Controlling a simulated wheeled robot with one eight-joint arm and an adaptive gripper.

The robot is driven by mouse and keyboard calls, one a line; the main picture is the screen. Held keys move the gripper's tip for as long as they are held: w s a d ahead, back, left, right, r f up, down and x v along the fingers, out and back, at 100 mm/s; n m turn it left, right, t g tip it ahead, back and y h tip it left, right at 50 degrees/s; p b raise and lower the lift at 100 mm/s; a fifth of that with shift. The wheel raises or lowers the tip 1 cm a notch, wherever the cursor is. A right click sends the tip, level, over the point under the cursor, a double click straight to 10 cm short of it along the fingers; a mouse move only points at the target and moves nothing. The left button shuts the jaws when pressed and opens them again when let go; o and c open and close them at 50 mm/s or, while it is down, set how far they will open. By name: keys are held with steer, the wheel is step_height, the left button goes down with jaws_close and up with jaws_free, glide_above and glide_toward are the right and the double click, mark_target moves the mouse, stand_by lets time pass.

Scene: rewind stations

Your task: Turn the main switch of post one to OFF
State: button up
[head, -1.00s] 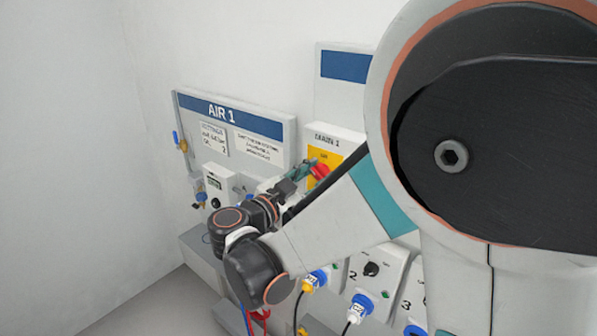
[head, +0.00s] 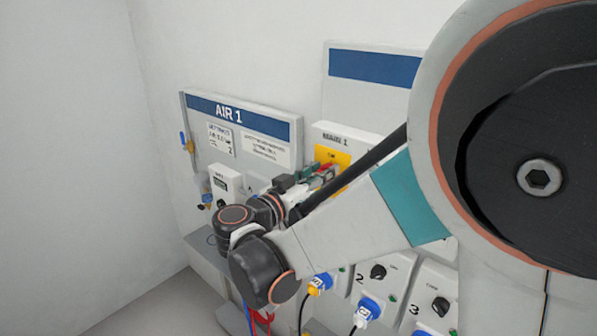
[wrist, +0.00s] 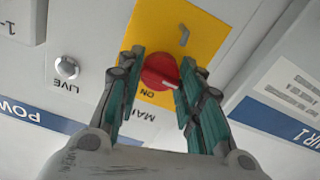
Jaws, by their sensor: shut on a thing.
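The main switch is a red round knob (wrist: 160,72) on a yellow plate (wrist: 188,32). In the wrist view, which shows the panel upside down, the word ON is at the knob's lower edge and a pale mark on the knob points toward the lower right. My gripper (wrist: 160,82) has its teal-lined fingers on both sides of the knob and is shut on it. In the head view the MAIN 1 box (head: 318,138) with its yellow plate stands behind my gripper (head: 322,172), and the knob is mostly hidden by the fingers.
The AIR 1 board (head: 275,152) stands left of the MAIN 1 box. Small boxes with black knobs (head: 378,272) and plugged blue connectors (head: 368,312) are below right. A LIVE lamp (wrist: 67,67) is beside the yellow plate.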

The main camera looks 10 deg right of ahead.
stand_by(0.4)
steer(key=o, duration=1.1)
steer(key=shift+c, duration=0.2)
